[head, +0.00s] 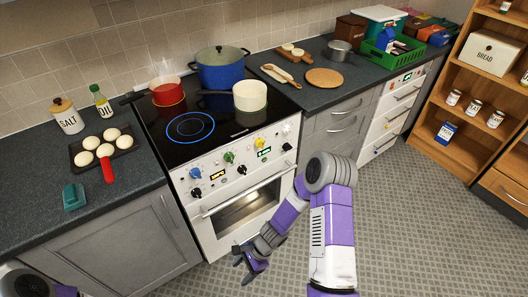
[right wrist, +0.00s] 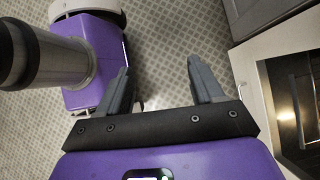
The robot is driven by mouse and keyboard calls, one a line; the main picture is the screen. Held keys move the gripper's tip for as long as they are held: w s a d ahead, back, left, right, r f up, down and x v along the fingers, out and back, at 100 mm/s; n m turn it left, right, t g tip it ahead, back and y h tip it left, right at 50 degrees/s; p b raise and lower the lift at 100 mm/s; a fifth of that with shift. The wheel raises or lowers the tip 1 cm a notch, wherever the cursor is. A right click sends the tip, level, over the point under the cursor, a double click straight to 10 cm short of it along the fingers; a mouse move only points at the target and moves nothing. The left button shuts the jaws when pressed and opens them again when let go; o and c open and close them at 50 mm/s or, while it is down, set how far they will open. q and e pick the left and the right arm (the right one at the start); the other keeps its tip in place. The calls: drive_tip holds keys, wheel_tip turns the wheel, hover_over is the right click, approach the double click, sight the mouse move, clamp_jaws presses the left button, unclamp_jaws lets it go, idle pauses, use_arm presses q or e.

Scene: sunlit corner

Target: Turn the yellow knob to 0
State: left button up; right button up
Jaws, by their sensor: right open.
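The yellow knob (head: 260,142) is on the front panel of the white stove (head: 222,212), right of the green knob (head: 229,157). Its pointer is too small to read. My right gripper (head: 240,265) is low in front of the oven door, well below the knob and apart from it. In the right wrist view its two fingers (right wrist: 158,68) are spread with nothing between them. The knob is not in that view. Part of my left arm shows at the bottom left of the head view, but its gripper is out of view.
Blue (head: 195,173), black and white knobs and small displays share the panel. The oven door handle (head: 248,190) sticks out below. A red pan (head: 167,91), a blue pot (head: 222,69) and a white pan (head: 250,96) stand on the hob. The floor in front is clear.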

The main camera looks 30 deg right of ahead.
drive_tip(key=w+d+r+m+t+y, duration=0.2)
drive_tip(key=w+d+r+m+t, duration=0.15)
drive_tip(key=w+m, duration=0.5)
drive_tip(key=m+t+h+b, duration=0.3)
drive_tip(key=m+t+h, duration=0.4)
drive_tip(key=m+t, duration=0.8)
approach(261, 144)
drive_tip(key=w, duration=0.2)
drive_tip(key=w+m+b, duration=0.1)
drive_tip(key=w, duration=0.6)
drive_tip(key=shift+a+g+h, duration=0.25)
drive_tip(key=shift+g+h, duration=0.1)
drive_tip(key=shift+h, duration=0.05)
drive_tip(key=c, duration=1)
drive_tip(key=shift+c, duration=0.2)
